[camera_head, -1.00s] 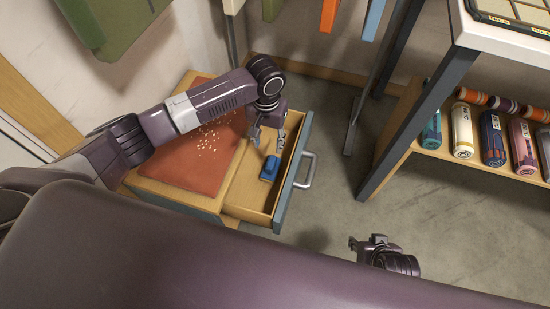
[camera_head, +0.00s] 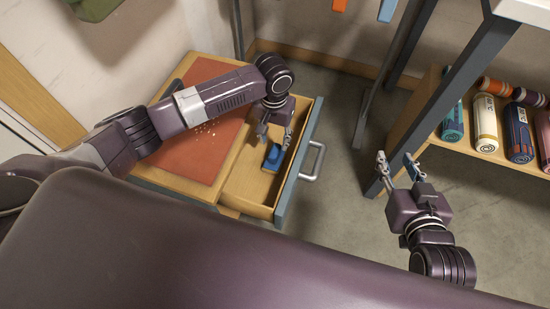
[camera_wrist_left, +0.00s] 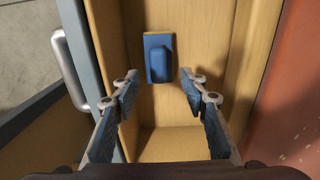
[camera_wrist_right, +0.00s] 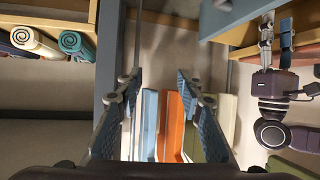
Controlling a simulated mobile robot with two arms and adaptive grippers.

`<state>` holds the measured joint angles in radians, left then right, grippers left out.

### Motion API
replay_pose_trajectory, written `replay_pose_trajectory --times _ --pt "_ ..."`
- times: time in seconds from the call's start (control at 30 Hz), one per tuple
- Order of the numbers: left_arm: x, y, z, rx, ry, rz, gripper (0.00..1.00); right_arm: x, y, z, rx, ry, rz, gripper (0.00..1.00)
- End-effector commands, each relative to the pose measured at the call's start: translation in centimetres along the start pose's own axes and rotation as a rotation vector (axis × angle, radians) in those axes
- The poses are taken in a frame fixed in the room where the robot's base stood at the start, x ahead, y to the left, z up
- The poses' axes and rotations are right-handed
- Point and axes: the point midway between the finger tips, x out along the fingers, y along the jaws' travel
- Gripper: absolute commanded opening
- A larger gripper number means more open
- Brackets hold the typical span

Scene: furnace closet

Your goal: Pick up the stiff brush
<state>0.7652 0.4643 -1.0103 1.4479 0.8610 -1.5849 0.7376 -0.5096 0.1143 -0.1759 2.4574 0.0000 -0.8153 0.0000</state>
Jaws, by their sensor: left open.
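The stiff brush (camera_head: 272,157) is a small blue block with a raised blue grip. It lies on the floor of the open drawer (camera_head: 250,187). In the left wrist view the brush (camera_wrist_left: 159,58) lies beyond the fingertips, between their lines. My left gripper (camera_head: 274,138) is over the drawer, open and empty, with the brush close below it; in the left wrist view its fingers (camera_wrist_left: 160,88) stand apart. My right gripper (camera_head: 398,166) is raised at the right, away from the drawer, open and empty. Its fingers also stand apart in the right wrist view (camera_wrist_right: 158,88).
The drawer's grey-blue front with a metal handle (camera_head: 313,161) faces right. A red top with scattered crumbs (camera_head: 190,150) covers the cabinet. A dark table leg (camera_head: 425,110) stands behind my right gripper. Rolled mats (camera_head: 486,122) lie on a low shelf at the right.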

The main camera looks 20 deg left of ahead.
Motion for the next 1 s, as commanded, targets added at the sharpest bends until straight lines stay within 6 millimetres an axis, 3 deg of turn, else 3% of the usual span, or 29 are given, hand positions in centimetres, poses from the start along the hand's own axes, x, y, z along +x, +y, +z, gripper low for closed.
replay_pose_trajectory --times 0.13,0.37,0.57,1.0 --pt "1.0 0.0 0.1 0.001 -0.001 -0.001 0.41 0.3 -0.3 -2.0 0.000 0.088 -0.005 0.34" --pt "1.7 0.1 0.1 0.001 -0.001 -0.001 0.41 0.3 -0.5 -3.7 0.001 0.164 -0.009 0.34" --pt "3.0 0.1 0.1 0.001 -0.001 -0.001 0.41 -0.1 -1.0 -7.5 0.002 0.341 -0.020 0.34" --pt "6.0 0.2 0.2 0.001 -0.001 -0.001 0.41 -4.2 -1.9 -15.5 0.011 0.750 -0.044 0.34"
